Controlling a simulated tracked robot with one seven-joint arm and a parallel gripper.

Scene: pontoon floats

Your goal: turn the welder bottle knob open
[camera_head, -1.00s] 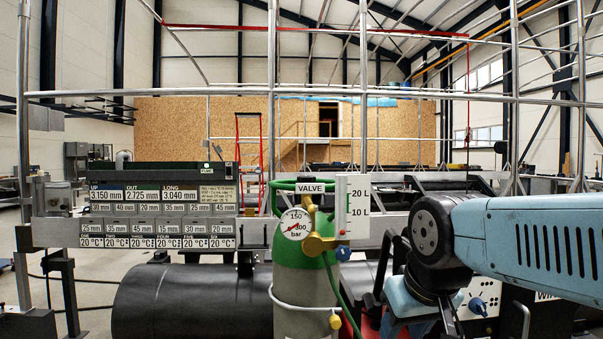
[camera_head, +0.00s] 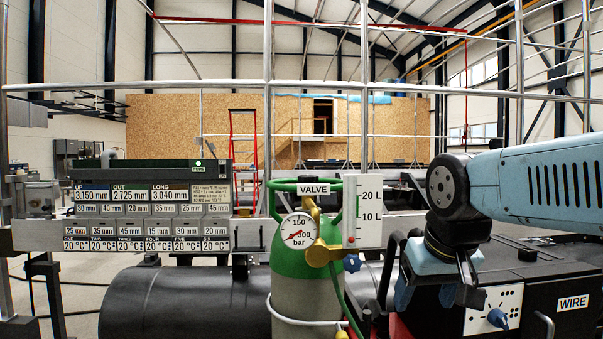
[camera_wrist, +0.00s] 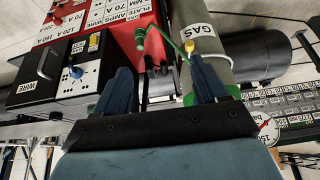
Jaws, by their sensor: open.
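The green and grey welder bottle (camera_head: 300,265) stands upright in the middle of the head view. A VALVE label (camera_head: 313,189) sits at its top by a green ring-shaped part. A round pressure gauge (camera_head: 298,231), a brass fitting (camera_head: 322,252) and a small blue knob (camera_head: 352,263) are on its front and right side. I cannot tell which part turns as the valve knob. My gripper (camera_head: 434,292) is open and empty, right of the bottle and apart from the blue knob.
A black welder box marked WIRE (camera_head: 560,285), with a blue dial, stands at the right behind my gripper. A large black pipe (camera_head: 185,300) lies behind the bottle. A scale plate (camera_head: 361,212) rises beside the valve. A display board (camera_head: 145,205) is at the left.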

